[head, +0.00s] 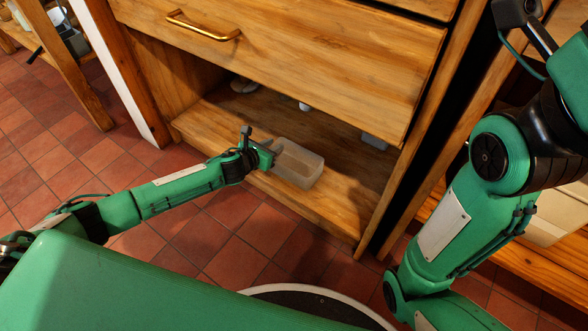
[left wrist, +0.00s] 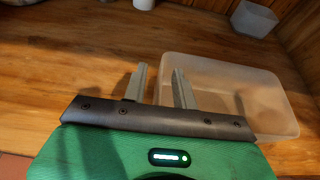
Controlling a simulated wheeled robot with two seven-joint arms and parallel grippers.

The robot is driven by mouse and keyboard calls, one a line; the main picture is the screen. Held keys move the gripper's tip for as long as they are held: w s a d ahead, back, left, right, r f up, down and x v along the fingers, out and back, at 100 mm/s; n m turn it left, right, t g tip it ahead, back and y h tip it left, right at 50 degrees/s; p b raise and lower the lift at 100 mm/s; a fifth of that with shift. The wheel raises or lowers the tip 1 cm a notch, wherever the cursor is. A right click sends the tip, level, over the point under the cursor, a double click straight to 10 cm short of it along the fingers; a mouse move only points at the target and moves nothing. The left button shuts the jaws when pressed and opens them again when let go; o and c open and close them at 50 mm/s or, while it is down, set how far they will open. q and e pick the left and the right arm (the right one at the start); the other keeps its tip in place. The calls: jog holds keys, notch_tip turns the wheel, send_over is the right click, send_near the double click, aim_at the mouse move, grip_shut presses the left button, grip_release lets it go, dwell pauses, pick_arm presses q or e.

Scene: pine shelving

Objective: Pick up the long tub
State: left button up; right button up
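The long tub (head: 298,164) is a clear, pale, rectangular open container on the low wooden shelf, near its front edge. It also shows in the left wrist view (left wrist: 235,92), to the right of centre. My left gripper (head: 273,152) is at the tub's left end. In the left wrist view its two grey fingers (left wrist: 159,76) are apart, with the tub's left wall seemingly between them. Whether either finger touches the wall cannot be told. My right arm shows at the right of the head view, but I cannot make out its gripper.
A wooden drawer front (head: 285,65) with a brass handle (head: 203,27) overhangs the shelf (head: 335,208). A grey-white container (left wrist: 254,18) and a white round item (left wrist: 144,4) stand farther back.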

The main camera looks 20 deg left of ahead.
pick_arm(q)
grip_shut()
jog(key=shift+r, duration=0.1)
